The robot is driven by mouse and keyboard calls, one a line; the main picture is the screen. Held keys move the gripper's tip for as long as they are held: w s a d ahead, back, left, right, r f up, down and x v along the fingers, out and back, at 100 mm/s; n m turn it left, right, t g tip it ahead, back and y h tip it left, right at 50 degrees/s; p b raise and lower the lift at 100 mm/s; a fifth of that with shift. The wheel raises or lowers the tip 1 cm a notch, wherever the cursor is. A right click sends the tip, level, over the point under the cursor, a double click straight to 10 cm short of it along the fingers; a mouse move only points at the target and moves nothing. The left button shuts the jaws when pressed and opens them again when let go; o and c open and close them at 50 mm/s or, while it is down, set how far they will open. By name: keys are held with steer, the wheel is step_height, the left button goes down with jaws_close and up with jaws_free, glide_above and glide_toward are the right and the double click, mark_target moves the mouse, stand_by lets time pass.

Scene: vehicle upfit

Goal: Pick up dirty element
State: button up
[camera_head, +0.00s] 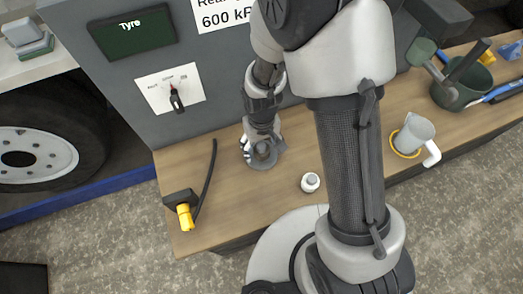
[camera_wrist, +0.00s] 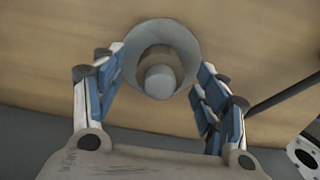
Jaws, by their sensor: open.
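The dirty element appears to be the grey round piece with a wide disc and a narrower middle (camera_wrist: 160,52), seen from above in the wrist view. In the head view its grey disc (camera_head: 262,163) rests on the wooden bench. My gripper (camera_wrist: 162,88) is open, with one blue-padded finger on each side of the element. In the head view my gripper (camera_head: 261,146) is right over the element and hides part of it. I cannot tell whether the fingers touch it.
A small white-capped jar (camera_head: 310,182) stands on the bench (camera_head: 230,205) to the right. A black hose (camera_head: 207,180) with a yellow-ended fitting (camera_head: 185,215) lies left. A grey pitcher (camera_head: 413,132) and a dark green tub (camera_head: 462,92) are further right. A grey panel (camera_head: 215,75) rises behind.

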steer(key=c, duration=1.1)
steer(key=shift+r, duration=0.15)
steer(key=shift+c, duration=0.2)
